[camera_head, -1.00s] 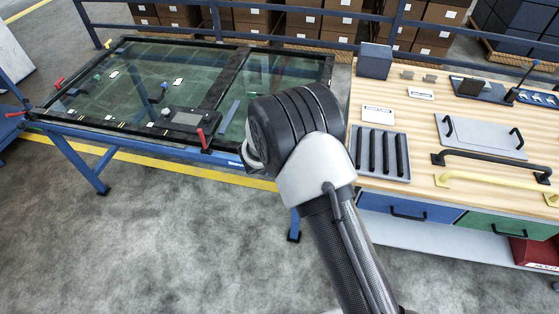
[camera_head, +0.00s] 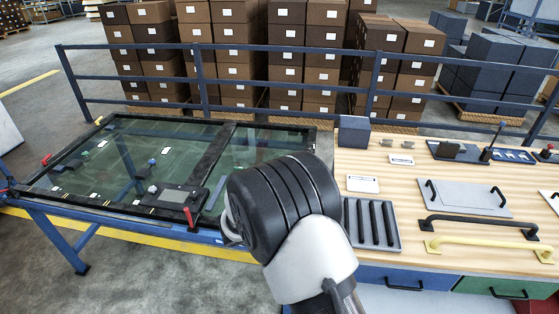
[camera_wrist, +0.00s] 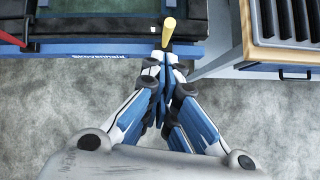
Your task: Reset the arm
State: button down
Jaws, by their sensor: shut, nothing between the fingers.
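My gripper (camera_wrist: 162,85) shows in the wrist view with its blue and white fingers together and nothing between them. It hangs over the grey floor, in front of the gap between the blue glass-panel trolley (camera_wrist: 100,48) and the wooden workbench (camera_wrist: 245,57). In the head view my arm (camera_head: 300,230) is raised at the middle, its dark rounded joint in front of the trolley's right end. My gripper is hidden behind the arm there.
Blue railings and stacked boxes stand behind.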

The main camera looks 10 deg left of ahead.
jog(key=d+r+m+h+b, duration=0.2)
jog(key=d+r+m, duration=0.7)
jog(key=d+r, duration=0.3)
jog(key=s+d+r+m+g, duration=0.1)
jog(key=s+d+r+m, duration=0.75)
jog(key=d, duration=0.25)
jog(key=s+d+r+m+g+b, duration=0.1)
jog(key=s+d+m, duration=0.25)
jog(key=s, duration=0.25)
jog(key=s+d+r+m+g+b, duration=0.1)
jog(key=s+d+m, duration=0.1)
jog(key=s+m, duration=0.3)
jog(key=s+a+f+m+y+b, duration=0.1)
jog(key=s+m+y, duration=0.2)
jog(key=s+m, duration=0.4)
jog(key=s, duration=0.7)
jog(key=shift+b, duration=0.35)
jog(key=shift+s+d+f, duration=0.1)
